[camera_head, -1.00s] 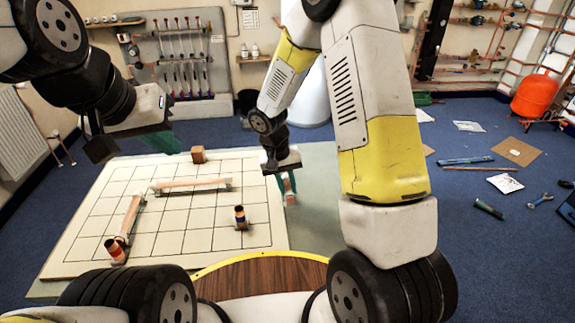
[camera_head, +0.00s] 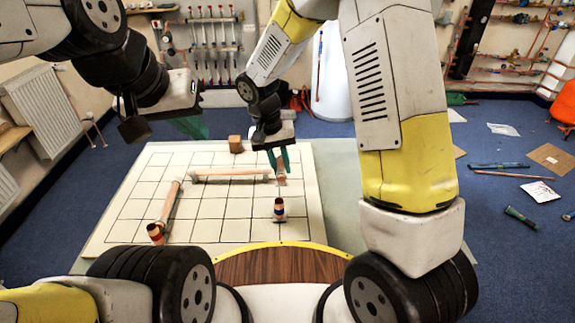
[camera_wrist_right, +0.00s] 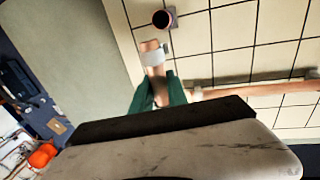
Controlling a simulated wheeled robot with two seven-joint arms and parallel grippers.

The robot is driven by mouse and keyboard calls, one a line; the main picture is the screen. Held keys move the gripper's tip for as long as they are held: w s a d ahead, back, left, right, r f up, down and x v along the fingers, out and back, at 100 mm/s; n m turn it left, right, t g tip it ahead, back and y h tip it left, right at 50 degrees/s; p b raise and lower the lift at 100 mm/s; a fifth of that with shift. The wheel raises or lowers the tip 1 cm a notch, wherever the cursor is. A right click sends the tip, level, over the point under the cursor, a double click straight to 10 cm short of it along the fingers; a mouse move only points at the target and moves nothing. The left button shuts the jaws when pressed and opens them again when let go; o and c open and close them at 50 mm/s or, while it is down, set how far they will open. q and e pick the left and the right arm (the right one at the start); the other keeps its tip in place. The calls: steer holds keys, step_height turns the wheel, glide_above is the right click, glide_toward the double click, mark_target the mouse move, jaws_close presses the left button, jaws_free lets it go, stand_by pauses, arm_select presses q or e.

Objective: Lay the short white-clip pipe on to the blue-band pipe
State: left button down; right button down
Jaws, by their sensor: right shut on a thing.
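The blue-band pipe (camera_head: 279,209) is a short copper stub with a dark blue band, standing upright on the right part of the gridded board. In the right wrist view its open top end (camera_wrist_right: 164,19) shows. My right gripper (camera_head: 279,160) points down over the board, behind the blue-band pipe in the head view. Its green fingers are shut on the short white-clip pipe (camera_head: 281,181). In the right wrist view the white clip (camera_wrist_right: 152,56) shows beyond the fingers, apart from the blue-band pipe. My left gripper (camera_head: 188,124) hangs over the board's far left; its finger gap is hidden.
The pale gridded board (camera_head: 225,230) carries a horizontal copper pipe (camera_head: 230,174) at the back and another (camera_head: 172,202) at the left. A red-band stub (camera_head: 155,233) stands front left. The board's middle is clear.

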mark_target(281, 196)
steer(key=shift+w+a+r, duration=0.2)
steer(key=shift+w+a, duration=0.05)
steer(key=shift+a, duration=0.05)
steer(key=shift+a+f, duration=0.1)
steer(key=shift+a+x, duration=0.3)
steer(key=shift+x, duration=1.15)
steer(key=shift+a+x, duration=0.3)
steer(key=shift+x, duration=1.1)
steer(key=shift+a+x, duration=0.3)
steer(key=shift+x, duration=1.15)
steer(key=shift+f, duration=0.55)
steer(key=c, duration=1.2)
jaws_free()
steer(key=shift+d+v, duration=0.3)
steer(key=shift+v, duration=1.15)
steer(key=shift+d+v, duration=0.3)
steer(key=shift+v, duration=1.15)
steer(key=shift+d+v, duration=0.3)
steer(key=shift+v, duration=1.15)
steer(key=shift+r, duration=0.2)
